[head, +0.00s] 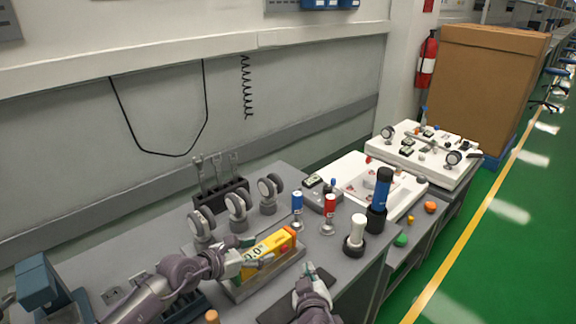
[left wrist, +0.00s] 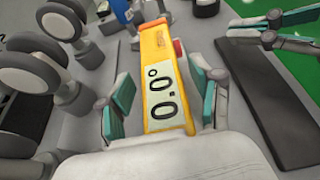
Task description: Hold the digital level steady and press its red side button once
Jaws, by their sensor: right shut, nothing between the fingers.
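The digital level (head: 268,247) is a yellow bar with a pale display. It sits in a shallow grey tray (head: 238,291) on the bench. In the left wrist view the level (left wrist: 160,60) reads 0.0°, and its red side button (left wrist: 178,47) shows on the right side near the far end. My left gripper (head: 250,253) is at the near end of the level. Its teal finger pads (left wrist: 160,108) stand on either side of it, with gaps visible. My right gripper (head: 312,278) is shut and empty, to the right of the level and apart from the button.
Grey wheels (head: 236,205) stand behind the level, with blue (head: 297,205) and red (head: 329,207) cylinders beyond. A dark flat pad (left wrist: 265,100) lies right of the level.

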